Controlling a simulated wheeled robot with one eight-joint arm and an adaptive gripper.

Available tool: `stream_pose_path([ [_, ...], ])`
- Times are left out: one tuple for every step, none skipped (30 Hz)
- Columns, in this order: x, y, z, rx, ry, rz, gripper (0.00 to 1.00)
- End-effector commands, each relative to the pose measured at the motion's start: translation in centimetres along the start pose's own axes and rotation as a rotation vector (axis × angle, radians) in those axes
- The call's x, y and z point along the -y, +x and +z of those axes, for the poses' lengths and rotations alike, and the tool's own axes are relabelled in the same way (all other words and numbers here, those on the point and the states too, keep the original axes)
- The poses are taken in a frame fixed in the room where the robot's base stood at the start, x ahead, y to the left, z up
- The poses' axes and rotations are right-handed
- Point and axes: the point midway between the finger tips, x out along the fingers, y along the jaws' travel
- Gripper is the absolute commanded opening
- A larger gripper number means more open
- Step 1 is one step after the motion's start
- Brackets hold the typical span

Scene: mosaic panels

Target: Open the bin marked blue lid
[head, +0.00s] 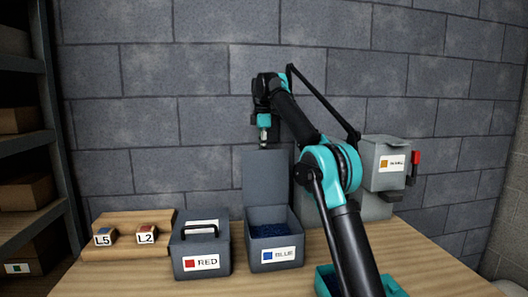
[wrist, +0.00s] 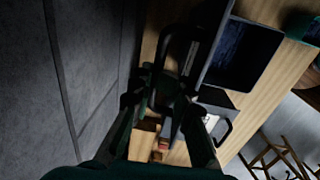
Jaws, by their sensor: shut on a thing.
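The blue bin (head: 274,258) is a grey box with a blue square and the word BLUE on its front. Its grey lid (head: 265,178) stands upright at the back, and dark blue contents (head: 270,230) show inside. My gripper (head: 264,136) is at the top edge of the raised lid. In the wrist view my gripper (wrist: 160,100) is shut on a dark handle (wrist: 168,90), by the lid, seen nearly edge-on (wrist: 216,45). The open bin shows beside it (wrist: 245,55). The exact grip is dark and partly hidden.
The closed red bin (head: 201,262) with a black handle stands to the left. A wooden stand (head: 125,220) holds blocks marked L5 and L2. A grey box with a red lever (head: 385,165) stands right, behind my arm. A teal tray (head: 325,281) is at the front. A block wall is close behind.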

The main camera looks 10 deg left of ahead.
Motion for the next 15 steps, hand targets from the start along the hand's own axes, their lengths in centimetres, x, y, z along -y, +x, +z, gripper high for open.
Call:
stream_pose_path([
  [-0.7, 0.6, 0.1, 0.001, -0.002, 0.003, 0.00],
  [-0.9, 0.6, 0.0, 0.001, -0.003, 0.003, 0.00],
  [-1.2, 0.8, 0.0, 0.001, -0.003, 0.003, 0.00],
  [-1.4, 0.8, 0.0, 0.001, -0.003, 0.004, 0.00],
  [-1.5, 0.9, 0.0, 0.001, -0.003, 0.004, 0.00],
  [-1.7, 1.0, 0.0, 0.001, -0.003, 0.004, 0.00],
  [-1.8, 1.1, 0.0, 0.001, -0.003, 0.003, 0.00],
  [-1.9, 1.1, 0.0, 0.001, -0.003, 0.003, 0.00],
  [-2.0, 1.2, 0.0, 0.001, -0.003, 0.003, 0.00],
  [-2.1, 1.2, 0.0, 0.000, -0.003, 0.003, 0.00],
  [-2.1, 1.2, 0.0, 0.000, -0.003, 0.003, 0.00],
  [-2.2, 1.3, 0.0, 0.000, -0.003, 0.003, 0.00],
  [-2.2, 1.3, 0.0, 0.000, -0.003, 0.003, 0.00],
  [-2.3, 1.3, 0.0, 0.000, -0.003, 0.003, 0.00],
  [-2.3, 1.3, 0.0, 0.000, -0.004, 0.002, 0.00],
])
